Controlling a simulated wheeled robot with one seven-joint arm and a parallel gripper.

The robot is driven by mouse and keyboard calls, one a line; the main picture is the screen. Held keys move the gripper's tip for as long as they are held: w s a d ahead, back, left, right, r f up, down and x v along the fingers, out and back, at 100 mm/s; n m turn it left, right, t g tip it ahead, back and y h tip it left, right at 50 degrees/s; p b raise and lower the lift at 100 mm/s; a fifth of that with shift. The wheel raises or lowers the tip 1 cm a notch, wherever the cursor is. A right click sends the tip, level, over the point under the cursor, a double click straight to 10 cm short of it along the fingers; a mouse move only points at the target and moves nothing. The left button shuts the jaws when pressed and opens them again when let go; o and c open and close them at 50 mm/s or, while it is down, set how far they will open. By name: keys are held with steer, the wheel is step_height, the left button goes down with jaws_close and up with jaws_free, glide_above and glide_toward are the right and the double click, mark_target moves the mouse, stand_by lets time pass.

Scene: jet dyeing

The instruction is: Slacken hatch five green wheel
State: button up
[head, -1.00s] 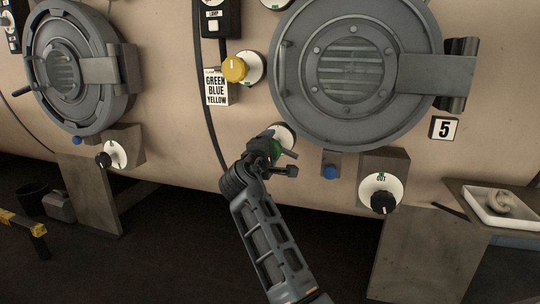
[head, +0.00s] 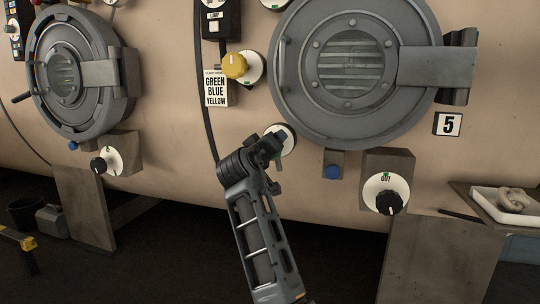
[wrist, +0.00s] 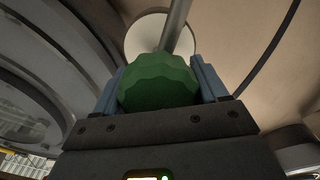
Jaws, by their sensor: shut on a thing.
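The green wheel (wrist: 158,82) is a faceted knob on a metal stem in front of a round white plate (wrist: 150,32). In the wrist view it sits between the two blue jaws of my gripper (wrist: 160,88), which are shut on it. In the head view my gripper (head: 272,143) is at the lower left of the hatch marked 5 (head: 290,95) and hides the green wheel. Only part of its white plate (head: 287,142) shows there. The number 5 label (head: 447,124) is right of the hatch.
A yellow wheel (head: 234,66) is above my gripper, beside a sign reading GREEN BLUE YELLOW (head: 215,88). A blue button (head: 332,172) and a black knob (head: 389,203) marked OUT are to the right. Another hatch (head: 65,75) is at the left. A white tray (head: 483,198) is at far right.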

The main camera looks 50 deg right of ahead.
steer(key=m+b, duration=0.1)
steer(key=m, duration=0.1)
steer(key=m+b, duration=0.4)
steer(key=shift+s+f+m, duration=0.1)
steer(key=shift+f+m, duration=0.2)
steer(key=m+b, duration=0.3)
steer(key=m, duration=0.1)
steer(key=shift+s+r+m+b, duration=0.1)
steer(key=shift+r+m+b, duration=0.05)
steer(key=shift+m+b, duration=0.15)
steer(key=o, duration=1)
steer(key=shift+r, duration=0.15)
steer(key=shift+c, duration=0.2)
steer(key=p+v, duration=0.1)
steer(key=v, duration=0.6)
steer(key=shift+s+a, duration=0.15)
steer(key=shift+a, duration=0.15)
